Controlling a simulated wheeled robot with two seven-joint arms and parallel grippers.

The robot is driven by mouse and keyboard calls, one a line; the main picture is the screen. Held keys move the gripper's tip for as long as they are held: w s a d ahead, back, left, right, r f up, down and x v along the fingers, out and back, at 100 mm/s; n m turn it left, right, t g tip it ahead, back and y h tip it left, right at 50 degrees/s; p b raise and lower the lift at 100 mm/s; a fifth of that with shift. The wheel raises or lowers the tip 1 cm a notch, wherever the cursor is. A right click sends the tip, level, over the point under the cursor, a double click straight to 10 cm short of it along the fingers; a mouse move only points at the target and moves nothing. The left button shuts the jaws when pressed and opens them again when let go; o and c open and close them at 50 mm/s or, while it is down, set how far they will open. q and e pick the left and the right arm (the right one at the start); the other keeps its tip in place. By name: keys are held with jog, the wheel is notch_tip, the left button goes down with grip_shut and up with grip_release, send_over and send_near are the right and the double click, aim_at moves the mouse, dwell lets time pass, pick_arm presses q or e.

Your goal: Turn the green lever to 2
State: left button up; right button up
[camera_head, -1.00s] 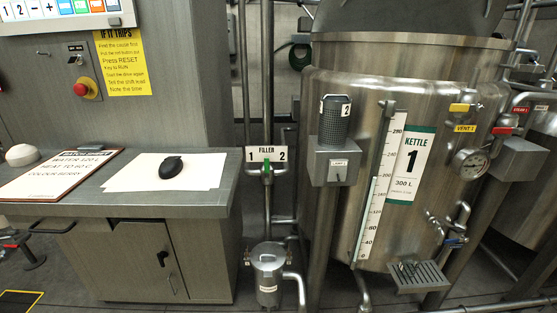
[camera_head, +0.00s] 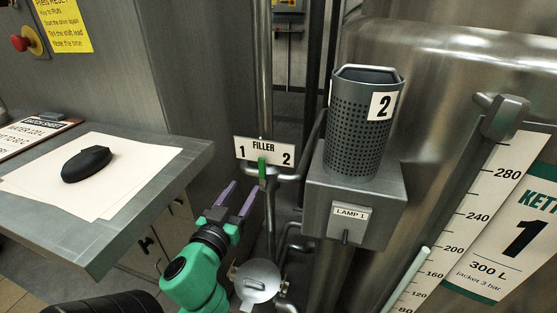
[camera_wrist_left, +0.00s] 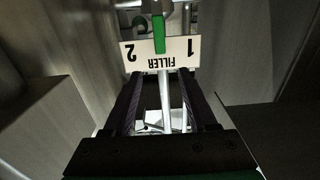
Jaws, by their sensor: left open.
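The green lever (camera_head: 262,168) stands upright in front of the white FILLER plate (camera_head: 264,151), between the marks 1 on the left and 2 on the right. It shows in the left wrist view as a green bar (camera_wrist_left: 159,35) before the plate, which appears upside down there. My left gripper (camera_head: 238,200) is open and empty, with its two purple fingers pointing up toward the lever from below and left. The fingers look apart from the lever. My right gripper is not in view.
A grey box labelled LAMP 1 (camera_head: 352,205) carries a perforated cylinder marked 2 (camera_head: 358,125), close right of the lever. The kettle (camera_head: 440,70) stands further right. A small steel pot (camera_head: 257,280) sits below.

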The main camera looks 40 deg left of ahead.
aim_at(261, 162)
pick_arm(q)
jog(key=p+x, duration=0.2)
jog(key=x, duration=1)
jog(key=shift+w+a, duration=0.2)
jog(key=shift+w, duration=0.15)
jog(key=shift+w+a+f, duration=0.1)
jog(key=shift+w+a, duration=0.05)
jog(key=shift+w, duration=0.2)
jog(key=shift+c, duration=0.6)
grip_shut()
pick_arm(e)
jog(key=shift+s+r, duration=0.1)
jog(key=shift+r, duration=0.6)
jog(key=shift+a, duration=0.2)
